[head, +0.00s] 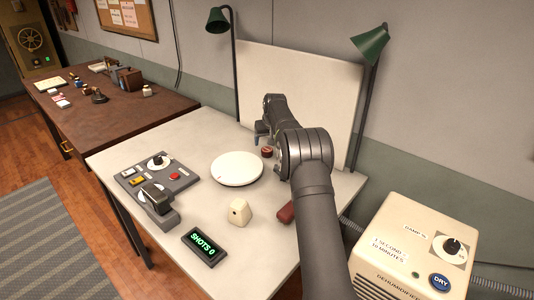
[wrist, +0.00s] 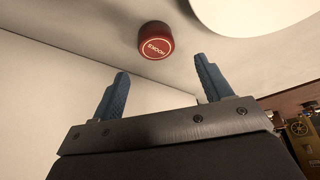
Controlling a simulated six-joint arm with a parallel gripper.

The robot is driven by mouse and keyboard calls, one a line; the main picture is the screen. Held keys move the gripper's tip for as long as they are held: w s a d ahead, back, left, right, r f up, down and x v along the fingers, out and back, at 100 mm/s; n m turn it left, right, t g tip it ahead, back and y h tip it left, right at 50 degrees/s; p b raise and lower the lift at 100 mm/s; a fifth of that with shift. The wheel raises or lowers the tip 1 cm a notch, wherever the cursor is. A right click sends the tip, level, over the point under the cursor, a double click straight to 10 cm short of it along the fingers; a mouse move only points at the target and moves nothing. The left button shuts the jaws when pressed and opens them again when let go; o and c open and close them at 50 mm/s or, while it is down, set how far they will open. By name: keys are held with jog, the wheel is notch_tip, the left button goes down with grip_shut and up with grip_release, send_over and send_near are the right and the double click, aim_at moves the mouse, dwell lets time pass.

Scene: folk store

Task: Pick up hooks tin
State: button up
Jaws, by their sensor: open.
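The hooks tin (wrist: 154,40) is a small round red tin with a pale ring and lettering on its lid. In the wrist view it stands beyond the fingertips, between their lines and apart from them. In the head view the tin (head: 267,152) sits on the pale table, right of the white round plate and beside my arm. My gripper (wrist: 159,75) is open and empty, with two blue fingers spread. In the head view my gripper (head: 262,132) is behind the tin, near the backdrop, partly hidden by my wrist.
The white round plate (head: 237,169) lies close left of the tin. A pale block (head: 239,211), a dark red object (head: 286,213), a shots display (head: 205,243) and a control panel (head: 158,179) stand nearer the front. A white backdrop (head: 300,95) and green lamps (head: 371,45) rise behind.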

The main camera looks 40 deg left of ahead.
aim_at(267, 150)
jog(key=shift+d+x, duration=0.2)
jog(key=shift+x, duration=1.25)
jog(key=shift+d+x, duration=0.2)
jog(key=shift+x, duration=1.25)
jog(key=shift+s+f, duration=0.1)
jog(key=shift+c, duration=0.4)
jog(key=c, duration=1)
